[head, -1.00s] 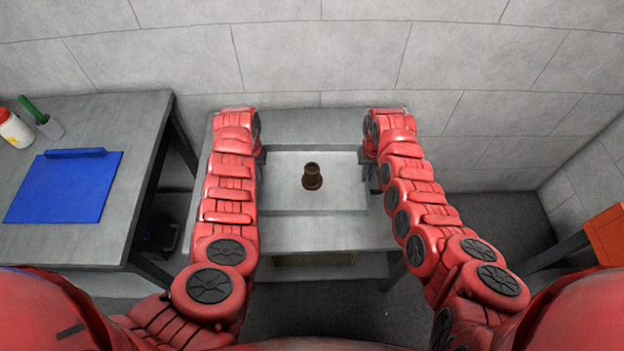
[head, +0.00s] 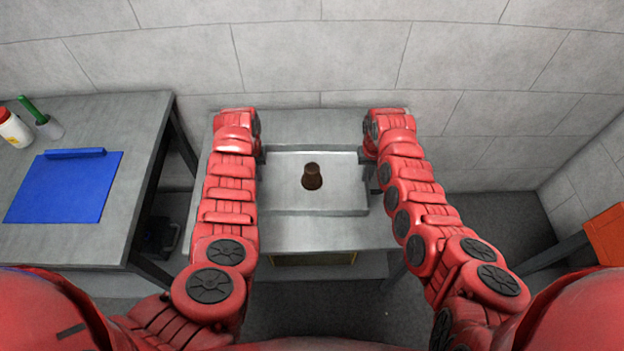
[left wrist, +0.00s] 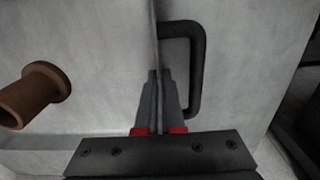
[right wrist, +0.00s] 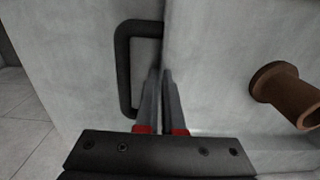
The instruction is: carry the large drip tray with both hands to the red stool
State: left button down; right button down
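The large drip tray (head: 340,196) is a pale grey, shallow tray over the grey table in the middle of the head view. A brown flanged part (head: 311,177) is in it. My left gripper (left wrist: 158,75) is closed on the tray's left wall, beside a black handle (left wrist: 200,70). My right gripper (right wrist: 162,73) is closed on the right wall, beside the other black handle (right wrist: 125,70). In the head view the fingers are mostly hidden by my wrists. An orange-red block-like top (head: 606,234) at the right edge, cut off by the frame, looks like the red stool.
The grey table (head: 310,234) stands against a block wall. At left, another grey table (head: 60,246) holds a blue clipboard-like sheet (head: 65,190), a white bottle (head: 14,130) and a green-handled item (head: 38,117). Dark floor is open at right (head: 490,220).

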pick_arm(q)
jog(key=shift+r, duration=0.15)
pick_arm(e)
jog(key=shift+r, duration=0.15)
